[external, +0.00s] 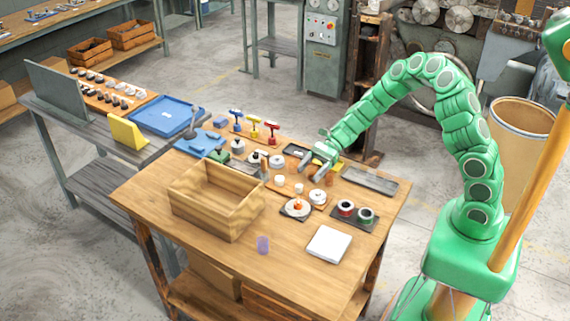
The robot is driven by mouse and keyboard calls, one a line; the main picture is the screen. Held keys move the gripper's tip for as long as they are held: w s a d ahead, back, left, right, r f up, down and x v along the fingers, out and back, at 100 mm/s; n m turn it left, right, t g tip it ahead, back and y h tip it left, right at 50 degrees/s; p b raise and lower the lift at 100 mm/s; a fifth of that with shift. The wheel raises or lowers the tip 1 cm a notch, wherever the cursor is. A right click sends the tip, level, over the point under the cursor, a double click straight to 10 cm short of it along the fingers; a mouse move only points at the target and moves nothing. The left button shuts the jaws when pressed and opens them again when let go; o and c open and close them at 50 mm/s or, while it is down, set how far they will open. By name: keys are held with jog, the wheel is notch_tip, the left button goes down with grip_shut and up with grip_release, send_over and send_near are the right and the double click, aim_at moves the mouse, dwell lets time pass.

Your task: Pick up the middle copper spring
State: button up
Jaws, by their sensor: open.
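My green arm reaches in from the right, and my gripper (311,170) is open, pointing down over the back right part of the wooden workbench (285,272). Its two grey fingers stand apart, just above or among small parts. A small brown upright cylinder (264,167) stands left of my gripper. The fingers may hide other small parts.
An open wooden box (208,213) stands on the left of the bench. The front of the bench is mostly clear. A grey side table (90,127) adjoins at left.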

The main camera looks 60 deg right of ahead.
jog(key=shift+w+a+f, duration=0.15)
jog(key=shift+a+f, duration=0.1)
jog(key=shift+a, duration=0.35)
jog(key=c, duration=1)
jog(key=shift+c, duration=0.2)
jog(key=shift+r, duration=0.1)
